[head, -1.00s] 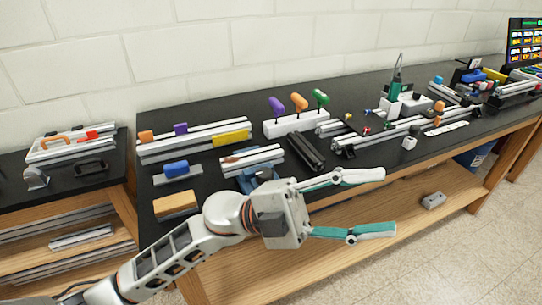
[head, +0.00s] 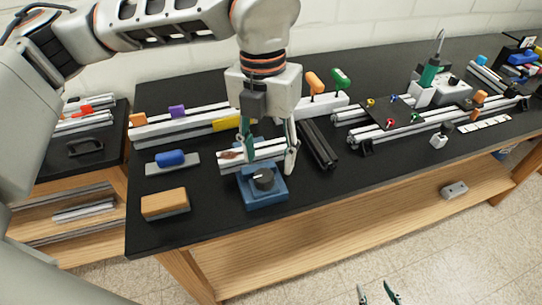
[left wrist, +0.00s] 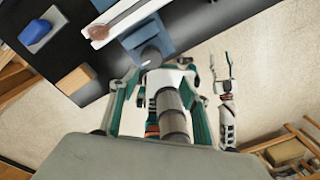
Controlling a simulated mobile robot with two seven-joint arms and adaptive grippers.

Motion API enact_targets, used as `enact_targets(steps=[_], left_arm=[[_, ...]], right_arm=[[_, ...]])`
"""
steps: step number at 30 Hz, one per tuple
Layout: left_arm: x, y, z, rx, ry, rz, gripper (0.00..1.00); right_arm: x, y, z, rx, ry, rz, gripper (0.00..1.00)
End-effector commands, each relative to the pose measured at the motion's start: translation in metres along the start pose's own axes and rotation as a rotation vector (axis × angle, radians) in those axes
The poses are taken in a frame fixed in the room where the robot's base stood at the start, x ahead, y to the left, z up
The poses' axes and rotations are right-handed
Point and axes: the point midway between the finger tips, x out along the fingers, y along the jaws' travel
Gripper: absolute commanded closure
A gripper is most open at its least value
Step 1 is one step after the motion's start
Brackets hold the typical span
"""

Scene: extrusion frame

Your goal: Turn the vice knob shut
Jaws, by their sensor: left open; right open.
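The blue vice (head: 262,194) stands near the front edge of the black bench, with a dark round knob (head: 264,179) with a pale mark facing front. A light extrusion bar (head: 232,167) with a brown patch lies at the vice, behind the knob. My left gripper (head: 268,164) points down over the vice, open, its fingers either side of the bar's right part, behind the knob; contact is unclear. The vice (left wrist: 148,38) and its knob (left wrist: 150,57) also show in the left wrist view. My right gripper (head: 377,291) is open and empty, low over the floor.
An orange-topped block (head: 165,203) and a blue-handled piece (head: 171,159) lie left of the vice. Dark extrusions (head: 319,144) lie close on its right. Long rails (head: 400,133) stand further right. The bench front right of the vice is clear.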

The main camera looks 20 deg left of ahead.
Motion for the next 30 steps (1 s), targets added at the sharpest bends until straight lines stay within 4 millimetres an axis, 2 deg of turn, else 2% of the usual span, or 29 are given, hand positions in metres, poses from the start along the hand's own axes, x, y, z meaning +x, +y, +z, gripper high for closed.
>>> enact_targets(steps=[2, 5, 19, 24, 30], left_arm=[[-0.007, 0.01, 0.005, -0.032, -0.027, 0.038, 0.53], [-0.006, 0.015, 0.006, -0.049, -0.035, 0.055, 0.53], [0.057, 0.018, 0.008, -0.047, -0.033, 0.053, 0.53], [0.067, 0.019, 0.009, -0.047, -0.035, 0.053, 0.53], [0.069, 0.019, 0.009, -0.047, -0.036, 0.052, 0.53]], right_arm=[[-0.001, 0.0, -0.002, 0.0, 0.002, 0.0, 0.56], [-0.001, 0.0, -0.002, 0.0, 0.002, 0.0, 0.56], [-0.004, 0.0, -0.003, 0.0, -0.006, -0.001, 0.56], [-0.005, 0.0, -0.003, 0.0, -0.006, -0.001, 0.56], [-0.005, 0.0, -0.004, -0.001, -0.005, -0.001, 0.56]])
